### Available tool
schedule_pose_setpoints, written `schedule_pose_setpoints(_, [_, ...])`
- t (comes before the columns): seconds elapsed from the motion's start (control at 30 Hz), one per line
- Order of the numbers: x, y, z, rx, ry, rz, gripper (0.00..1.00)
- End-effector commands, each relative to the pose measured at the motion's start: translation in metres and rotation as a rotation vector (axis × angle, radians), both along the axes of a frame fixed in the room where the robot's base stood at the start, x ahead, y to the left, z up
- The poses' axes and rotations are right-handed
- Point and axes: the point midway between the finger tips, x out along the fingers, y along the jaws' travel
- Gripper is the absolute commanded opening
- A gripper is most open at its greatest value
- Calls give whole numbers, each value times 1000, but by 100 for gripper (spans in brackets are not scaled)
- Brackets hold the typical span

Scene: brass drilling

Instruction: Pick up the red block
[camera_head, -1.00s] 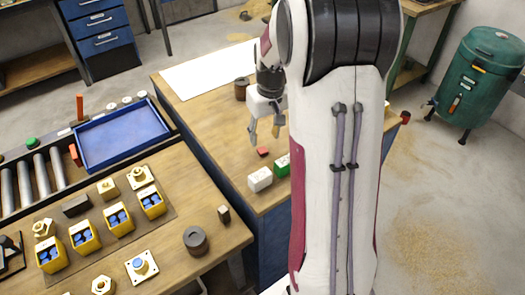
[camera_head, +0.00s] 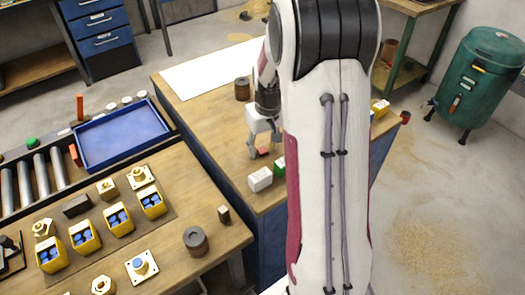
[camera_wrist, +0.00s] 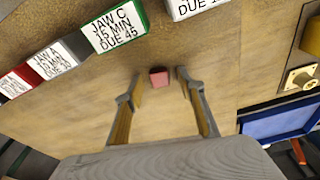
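The red block (camera_wrist: 159,77) is a small red cube on the wooden bench. In the wrist view it sits between and just beyond the two fingertips of my gripper (camera_wrist: 160,78). The fingers are apart, with bare wood showing between them. In the head view the red block (camera_head: 263,151) is partly covered by my gripper (camera_head: 262,150), which is low over the bench around it. My arm hides part of the bench there. I cannot tell whether the fingers touch the block.
A white box (camera_head: 260,179) and a green-edged box (camera_head: 280,167) stand close in front of the block. A dark brown cylinder (camera_head: 242,88) and a white sheet (camera_head: 208,72) are farther back. The blue tray (camera_head: 122,135) lies left, with a gap between the benches.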

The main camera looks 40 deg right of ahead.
Motion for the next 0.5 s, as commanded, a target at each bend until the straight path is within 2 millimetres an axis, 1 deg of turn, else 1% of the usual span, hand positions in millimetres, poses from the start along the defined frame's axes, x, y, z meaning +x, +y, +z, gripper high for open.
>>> schedule_pose_setpoints(0.3, [0, 0, 0, 0, 0, 0, 39])
schedule_pose_setpoints(0.37, [0, 0, 0, 0, 0, 0, 23])
schedule_pose_setpoints(0.4, [0, 0, 0, 0, 0, 0, 13])
schedule_pose_setpoints(0.43, [0, 0, 0, 0, 0, 0, 5])
schedule_pose_setpoints(0.47, [0, 0, 0, 0, 0, 0, 0])
schedule_pose_setpoints(0.5, [0, 0, 0, 0, 0, 0, 0])
